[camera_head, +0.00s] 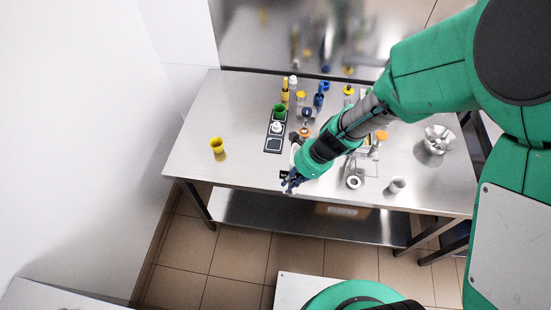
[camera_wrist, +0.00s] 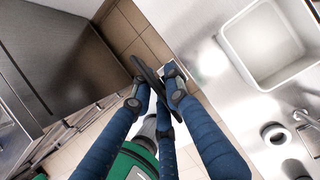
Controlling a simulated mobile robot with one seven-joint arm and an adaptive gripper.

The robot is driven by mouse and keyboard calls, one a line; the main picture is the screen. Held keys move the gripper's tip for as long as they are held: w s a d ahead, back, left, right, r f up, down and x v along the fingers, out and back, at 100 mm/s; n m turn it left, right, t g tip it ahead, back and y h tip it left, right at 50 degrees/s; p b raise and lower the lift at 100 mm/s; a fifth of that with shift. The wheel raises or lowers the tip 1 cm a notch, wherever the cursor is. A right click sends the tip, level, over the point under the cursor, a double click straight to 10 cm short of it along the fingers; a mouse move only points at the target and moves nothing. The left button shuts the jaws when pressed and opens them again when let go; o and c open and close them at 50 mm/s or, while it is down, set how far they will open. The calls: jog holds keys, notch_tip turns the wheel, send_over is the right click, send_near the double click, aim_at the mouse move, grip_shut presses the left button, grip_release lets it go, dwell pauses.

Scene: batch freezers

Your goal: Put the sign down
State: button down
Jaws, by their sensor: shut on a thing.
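The sign is a small dark plate (camera_head: 284,175) with pale marks, near the front edge of the steel table. In the wrist view the sign (camera_wrist: 147,72) shows as a thin dark plate seen nearly edge-on between my fingertips. My gripper (camera_head: 291,181) is shut on it, and its blue fingers (camera_wrist: 156,96) close around it from both sides. In the wrist view tiled floor shows behind the sign. I cannot tell how high it is above the table.
The steel table (camera_head: 245,165) is bare at its front left. A yellow cup (camera_head: 217,146) stands at left. A dark tray (camera_head: 273,146) holds a green item and a white item. Several colourful items stand behind it. A white ring (camera_head: 353,182) and a metal cup (camera_head: 397,185) stand at right.

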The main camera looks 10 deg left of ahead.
jog(key=w+a+b, duration=0.1)
jog(key=w+a, duration=0.2)
jog(key=w, duration=0.4)
jog(key=w+a+f+b, duration=0.1)
jog(key=w+a, duration=0.3)
jog(key=w, duration=0.3)
jog(key=shift+a+f, duration=0.15)
jog(key=shift+f, duration=0.1)
jog(key=shift+f+b, duration=0.65)
jog(key=shift+f, duration=1.1)
jog(key=shift+f, duration=0.1)
jog(key=c, duration=1.7)
grip_release()
jog(key=p+v, duration=0.3)
jog(key=v, duration=0.9)
